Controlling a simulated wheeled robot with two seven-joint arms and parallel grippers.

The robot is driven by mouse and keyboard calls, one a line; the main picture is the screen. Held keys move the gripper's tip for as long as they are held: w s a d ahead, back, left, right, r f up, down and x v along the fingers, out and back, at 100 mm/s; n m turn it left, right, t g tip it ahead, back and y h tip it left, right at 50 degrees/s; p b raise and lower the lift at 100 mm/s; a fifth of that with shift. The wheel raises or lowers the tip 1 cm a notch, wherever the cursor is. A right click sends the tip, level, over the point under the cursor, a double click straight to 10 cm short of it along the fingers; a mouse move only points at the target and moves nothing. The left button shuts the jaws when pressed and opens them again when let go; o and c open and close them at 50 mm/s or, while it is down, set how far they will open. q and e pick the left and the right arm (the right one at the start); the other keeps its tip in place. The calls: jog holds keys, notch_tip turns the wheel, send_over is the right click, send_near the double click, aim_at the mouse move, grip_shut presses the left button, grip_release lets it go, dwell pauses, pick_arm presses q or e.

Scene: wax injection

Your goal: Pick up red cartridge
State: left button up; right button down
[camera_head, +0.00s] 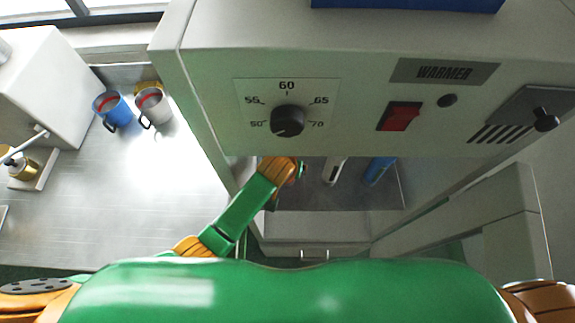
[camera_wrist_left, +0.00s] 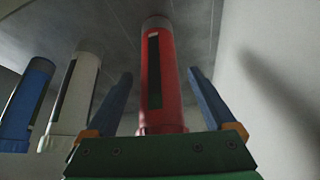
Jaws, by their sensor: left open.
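The red cartridge (camera_wrist_left: 165,75) stands inside the warmer, with a dark strip down its side. In the left wrist view it is between the two blue fingers of my left gripper (camera_wrist_left: 160,80), which is open, with a gap visible on both sides. In the head view my left arm reaches into the warmer's opening, and its gripper and the red cartridge are mostly hidden by the arm and the warmer front. My right gripper is out of view.
A white cartridge (camera_wrist_left: 72,100) and a blue cartridge (camera_wrist_left: 25,100) stand beside the red one. The warmer (camera_head: 230,100) has a dial (camera_head: 287,121) and a red switch (camera_head: 399,116). A pale wall (camera_wrist_left: 270,90) is close by. Blue (camera_head: 112,107) and grey (camera_head: 153,107) cups stand on the counter.

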pick_arm(q)
jog(key=shift+s, duration=0.1)
jog(key=shift+c, duration=0.2)
grip_shut()
